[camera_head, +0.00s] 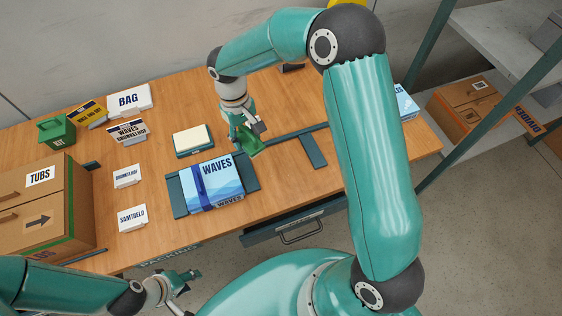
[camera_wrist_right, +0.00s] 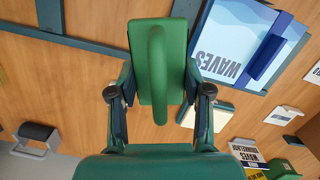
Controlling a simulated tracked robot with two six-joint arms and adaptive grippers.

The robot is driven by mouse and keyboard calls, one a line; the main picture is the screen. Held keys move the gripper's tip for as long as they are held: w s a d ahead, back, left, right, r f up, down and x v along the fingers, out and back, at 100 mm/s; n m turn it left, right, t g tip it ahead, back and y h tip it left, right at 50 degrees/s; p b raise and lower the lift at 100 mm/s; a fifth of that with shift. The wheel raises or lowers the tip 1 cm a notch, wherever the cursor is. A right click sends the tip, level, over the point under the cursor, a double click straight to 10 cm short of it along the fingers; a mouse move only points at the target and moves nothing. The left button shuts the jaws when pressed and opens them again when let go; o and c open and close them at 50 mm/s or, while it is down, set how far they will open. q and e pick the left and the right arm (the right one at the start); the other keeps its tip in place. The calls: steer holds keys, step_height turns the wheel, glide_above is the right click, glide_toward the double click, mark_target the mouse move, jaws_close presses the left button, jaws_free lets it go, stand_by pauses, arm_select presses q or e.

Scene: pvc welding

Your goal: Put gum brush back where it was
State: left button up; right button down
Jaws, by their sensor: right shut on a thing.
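The gum brush (camera_head: 249,142) is a green block with an arched handle. My right gripper (camera_head: 240,126) is shut on it and holds it over the table, just right of the pale pad. In the right wrist view the brush (camera_wrist_right: 157,60) sits between the two fingers of the right gripper (camera_wrist_right: 158,93), its handle facing the camera. The height of the brush above the table is hard to tell. My left gripper (camera_head: 183,286) is open and empty, low in front of the table edge.
A blue WAVES box (camera_head: 222,174) lies on a dark frame near the front. A pale pad (camera_head: 193,138) in a dark tray stands behind it. Label cards, a green container (camera_head: 57,130) and a TUBS carton (camera_head: 58,187) are at left. Bare wood (camera_head: 290,100) lies right of the brush.

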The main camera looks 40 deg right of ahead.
mark_target(279, 164)
steer(key=s+d+r+n+t+h+b, duration=0.1)
steer(key=s+d+r+n+b, duration=0.3)
steer(key=n, duration=0.3)
steer(key=s+d+r+n+b, duration=0.1)
steer(key=d+r+n+b, duration=0.1)
steer(key=r+n+b, duration=0.35)
steer(key=shift+n, duration=0.95)
steer(key=f, duration=1)
steer(key=f+b, duration=0.1)
steer(key=f, duration=0.8)
steer(key=shift+s+f, duration=0.2)
steer(key=shift+f, duration=0.15)
steer(key=shift+f, duration=0.1)
steer(key=c, duration=0.5)
jaws_free()
